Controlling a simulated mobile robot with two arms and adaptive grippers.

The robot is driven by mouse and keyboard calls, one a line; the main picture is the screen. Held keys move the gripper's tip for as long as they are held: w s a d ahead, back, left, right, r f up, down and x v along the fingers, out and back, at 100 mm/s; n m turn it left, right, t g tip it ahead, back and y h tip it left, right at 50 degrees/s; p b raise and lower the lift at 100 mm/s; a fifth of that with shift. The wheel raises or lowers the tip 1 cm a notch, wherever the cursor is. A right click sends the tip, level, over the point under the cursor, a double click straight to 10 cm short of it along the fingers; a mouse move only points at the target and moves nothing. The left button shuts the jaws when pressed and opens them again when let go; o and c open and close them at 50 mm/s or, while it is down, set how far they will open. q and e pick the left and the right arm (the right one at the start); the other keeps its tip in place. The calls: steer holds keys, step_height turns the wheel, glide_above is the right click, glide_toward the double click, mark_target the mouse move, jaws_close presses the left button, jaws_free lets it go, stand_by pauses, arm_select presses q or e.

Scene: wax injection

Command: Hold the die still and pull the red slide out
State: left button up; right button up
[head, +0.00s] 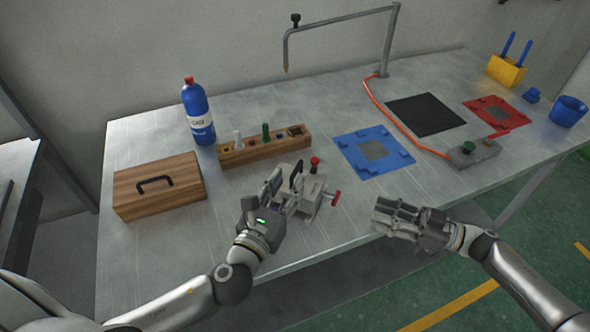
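The grey die (312,191) stands on the metal table near its front edge. A red knob (315,164) is on top, and the red slide's T-shaped end (336,198) sticks out from its right side. My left gripper (274,188) is at the die's left side and overlaps it; whether its fingers grip the die I cannot tell. My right gripper (382,212) is at the table's front edge, to the right of the red slide and apart from it. Its fingers point left, and their opening is unclear.
A blue mat (355,158), black mat (425,115), red mat (513,117) and grey foot block (474,154) lie to the right. Bare table lies between die and blue mat.

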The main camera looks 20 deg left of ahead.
mark_target(296, 168)
arm_select(q)
steer(key=w, duration=0.6)
steer(key=shift+d, duration=0.2)
steer(key=shift+s, duration=0.1)
steer(key=shift+c, duration=0.4)
jaws_close()
